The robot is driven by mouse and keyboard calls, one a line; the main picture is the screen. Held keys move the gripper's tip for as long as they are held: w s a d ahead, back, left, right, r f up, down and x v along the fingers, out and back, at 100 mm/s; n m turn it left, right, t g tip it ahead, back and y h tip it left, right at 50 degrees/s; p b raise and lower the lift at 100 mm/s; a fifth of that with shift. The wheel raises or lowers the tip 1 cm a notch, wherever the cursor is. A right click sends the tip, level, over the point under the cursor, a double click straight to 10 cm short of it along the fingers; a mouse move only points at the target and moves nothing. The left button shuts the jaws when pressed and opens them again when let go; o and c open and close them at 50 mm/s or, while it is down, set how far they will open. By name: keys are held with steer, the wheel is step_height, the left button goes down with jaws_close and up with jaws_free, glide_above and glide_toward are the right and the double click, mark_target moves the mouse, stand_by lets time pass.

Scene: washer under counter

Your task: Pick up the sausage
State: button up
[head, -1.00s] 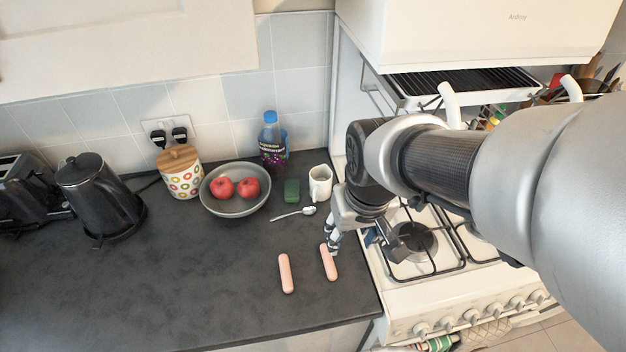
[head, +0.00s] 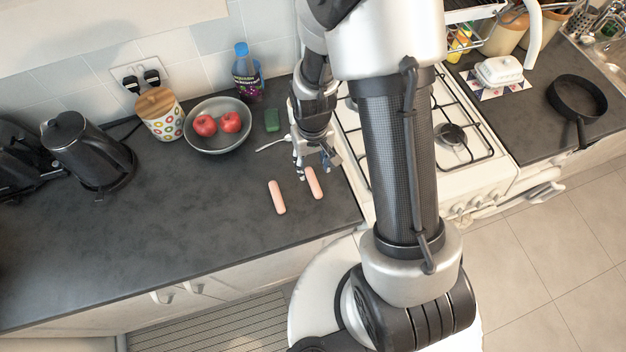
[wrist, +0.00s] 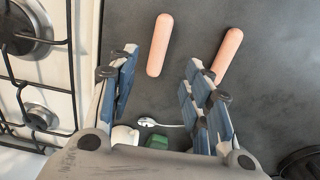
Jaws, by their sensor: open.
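Two pink sausages lie apart on the dark counter (head: 150,240). The right one (head: 314,183) is nearer the stove, and the left one (head: 276,197) is beside it. In the wrist view, the one nearer the stove (wrist: 159,45) shows at the top, in line with the gap between my fingers. The other (wrist: 227,54) shows outside the right finger. My gripper (head: 315,165) is open and empty, pointing down by the far end of the right sausage. Its spread fingers also show in the wrist view (wrist: 160,62).
Behind my gripper are a spoon (head: 272,144), a green block (head: 272,120) and a bowl (head: 190,137) with two red apples. The gas stove (head: 470,185) adjoins the counter on the right. The counter's front left is clear.

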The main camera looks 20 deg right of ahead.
mark_target(314, 181)
step_height(314, 181, down, 8)
steer(key=shift+d+f+b, duration=0.1)
steer(key=shift+f+b, duration=0.15)
steer(key=shift+b, duration=0.4)
steer(key=shift+c, duration=0.4)
jaws_close()
